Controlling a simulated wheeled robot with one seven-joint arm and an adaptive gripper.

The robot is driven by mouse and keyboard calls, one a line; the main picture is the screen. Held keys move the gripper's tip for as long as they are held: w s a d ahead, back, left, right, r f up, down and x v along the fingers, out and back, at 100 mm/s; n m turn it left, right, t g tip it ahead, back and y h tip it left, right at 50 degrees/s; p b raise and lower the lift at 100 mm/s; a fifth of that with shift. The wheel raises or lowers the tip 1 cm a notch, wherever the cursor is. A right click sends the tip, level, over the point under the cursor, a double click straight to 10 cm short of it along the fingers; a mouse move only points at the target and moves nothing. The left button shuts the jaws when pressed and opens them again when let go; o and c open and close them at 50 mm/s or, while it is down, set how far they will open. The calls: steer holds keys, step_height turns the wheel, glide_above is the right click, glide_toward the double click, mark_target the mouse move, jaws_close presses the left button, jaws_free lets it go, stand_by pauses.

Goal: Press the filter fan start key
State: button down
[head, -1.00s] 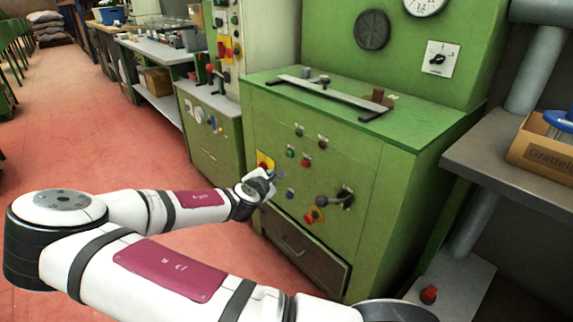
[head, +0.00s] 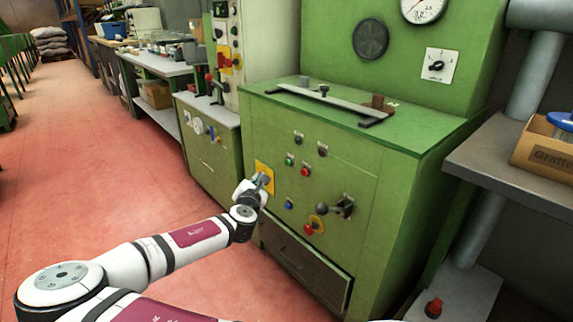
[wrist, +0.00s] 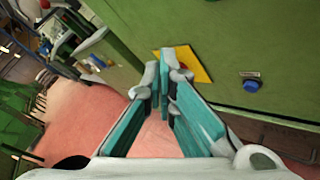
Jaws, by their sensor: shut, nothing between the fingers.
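The green machine cabinet (head: 345,215) carries several small controls. On its front are a green button (head: 289,160), a red button (head: 306,171) and a blue button (head: 289,204); the blue button (wrist: 251,86) also shows in the wrist view. Their labels are too small to read, so I cannot tell which is the filter fan start key. My gripper (head: 265,181) is shut and empty, in front of a yellow plate (head: 261,166) at the cabinet's left. In the wrist view the fingertips (wrist: 163,74) overlap this plate (wrist: 201,69) and hide its middle; contact cannot be told.
A lever (head: 342,206) sticks out at the cabinet's right, above a red knob on a yellow disc (head: 315,223). A drawer (head: 300,262) lies below. A grey bench (head: 505,150) stands to the right. The red floor (head: 80,170) at left is clear.

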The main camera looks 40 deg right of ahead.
steer(key=d, duration=0.8)
steer(key=shift+w+p, duration=0.15)
steer(key=shift+p, duration=0.2)
steer(key=shift+d, duration=0.2)
stand_by(1.0)
steer(key=shift+d, duration=0.2)
steer(key=shift+d, duration=0.45)
stand_by(0.9)
steer(key=shift+a, duration=0.85)
steer(key=shift+a+b, duration=0.3)
steer(key=shift+a, duration=2.2)
